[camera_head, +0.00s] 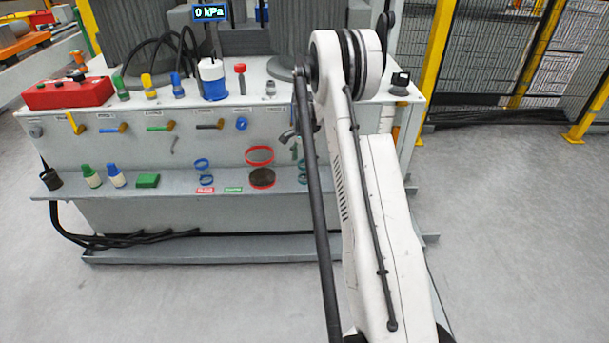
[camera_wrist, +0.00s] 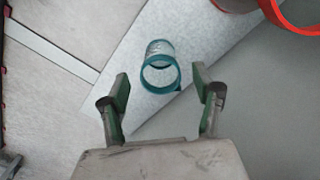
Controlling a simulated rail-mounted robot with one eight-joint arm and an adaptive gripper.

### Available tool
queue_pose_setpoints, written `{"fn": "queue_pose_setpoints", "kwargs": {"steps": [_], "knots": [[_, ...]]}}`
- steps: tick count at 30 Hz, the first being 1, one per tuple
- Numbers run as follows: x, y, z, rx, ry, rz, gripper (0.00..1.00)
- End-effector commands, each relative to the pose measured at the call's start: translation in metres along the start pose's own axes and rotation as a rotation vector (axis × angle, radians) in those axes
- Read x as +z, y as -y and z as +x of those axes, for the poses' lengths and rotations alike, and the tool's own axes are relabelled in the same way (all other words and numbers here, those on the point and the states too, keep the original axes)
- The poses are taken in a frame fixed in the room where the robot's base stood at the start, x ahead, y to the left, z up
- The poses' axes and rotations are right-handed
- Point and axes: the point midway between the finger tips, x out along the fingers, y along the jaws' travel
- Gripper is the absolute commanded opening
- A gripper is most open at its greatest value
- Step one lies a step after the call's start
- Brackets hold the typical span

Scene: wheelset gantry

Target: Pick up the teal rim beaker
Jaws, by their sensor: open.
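The teal rim beaker (camera_wrist: 160,68) is in the wrist view, a small clear cup with a teal rim, just beyond and between my fingertips. My gripper (camera_wrist: 161,95) is open, with a green-padded finger on either side and nothing between them. The beaker stands on a light grey strip and looks apart from both fingers. In the head view, small teal-blue rings (camera_head: 303,166) show on the low shelf beside my arm, partly hidden. I cannot tell for certain that they are this beaker.
A larger red-rimmed container (camera_wrist: 291,18) is at the wrist view's upper right. In the head view, the shelf (camera_head: 120,188) also holds bottles (camera_head: 91,177) and a green block (camera_head: 147,181).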

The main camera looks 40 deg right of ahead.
Motion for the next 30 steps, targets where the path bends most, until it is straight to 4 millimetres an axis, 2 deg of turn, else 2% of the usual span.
{"fn": "queue_pose_setpoints", "kwargs": {"steps": [5,13,21,23,30], "knots": [[-0.002,0.0,0.012,0.0,0.0,0.0,0.63],[-0.004,0.0,0.049,0.0,0.0,0.0,0.63],[-0.004,0.0,0.053,0.0,0.0,0.0,0.63],[-0.004,0.0,0.053,0.0,0.0,0.0,0.58],[-0.004,0.0,0.052,0.0,0.0,0.0,0.26]]}}
